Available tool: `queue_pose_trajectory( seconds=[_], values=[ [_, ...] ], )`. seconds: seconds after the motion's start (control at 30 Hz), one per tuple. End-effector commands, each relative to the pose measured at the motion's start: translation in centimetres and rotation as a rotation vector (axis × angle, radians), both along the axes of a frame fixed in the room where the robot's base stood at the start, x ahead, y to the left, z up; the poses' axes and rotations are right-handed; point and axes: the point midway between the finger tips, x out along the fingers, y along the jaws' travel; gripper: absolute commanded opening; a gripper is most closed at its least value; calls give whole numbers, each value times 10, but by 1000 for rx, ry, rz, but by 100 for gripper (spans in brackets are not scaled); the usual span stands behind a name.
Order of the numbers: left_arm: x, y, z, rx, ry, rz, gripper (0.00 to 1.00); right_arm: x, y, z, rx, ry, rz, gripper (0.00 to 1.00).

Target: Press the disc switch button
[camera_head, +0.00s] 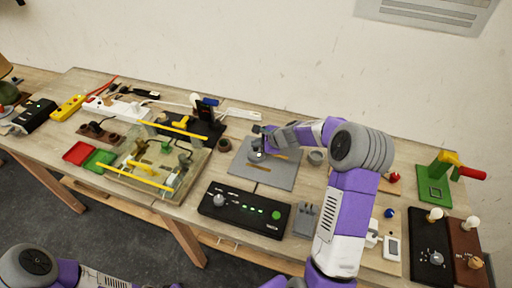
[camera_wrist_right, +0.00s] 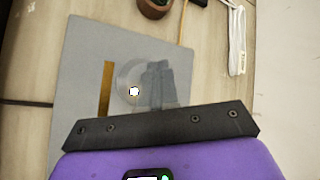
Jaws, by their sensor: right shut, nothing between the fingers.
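The disc switch (camera_wrist_right: 128,76) is a pale round disc with a small bright white spot (camera_wrist_right: 134,91) on it. It sits on a flat grey plate (camera_wrist_right: 83,50) beside a brass strip (camera_wrist_right: 106,88). In the head view the same disc (camera_head: 256,157) is partly hidden by my right gripper (camera_head: 262,143). My right gripper is shut and empty. In the right wrist view its fingers (camera_wrist_right: 160,85) overlap the right side of the disc. Whether they touch it I cannot tell. My left arm shows at the lower left, with its gripper out of view.
A black control box (camera_head: 245,211) with a knob and a green button stands in front of the plate. A clear tray (camera_head: 190,185) with yellow rods lies to the left. A green stand (camera_head: 434,187) is at the far right.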

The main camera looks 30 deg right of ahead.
Motion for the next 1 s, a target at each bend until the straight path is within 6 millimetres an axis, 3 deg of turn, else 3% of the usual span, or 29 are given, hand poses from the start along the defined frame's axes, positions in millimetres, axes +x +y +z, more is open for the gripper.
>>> queue_pose_trajectory(
  seconds=[0.37,1.0],
  values=[
    [0,0,4,0,0,0,43,0,0,5,-1,0,1,0],
    [0,0,54,0,0,0,43,0,0,63,-1,0,1,0]
  ],
)
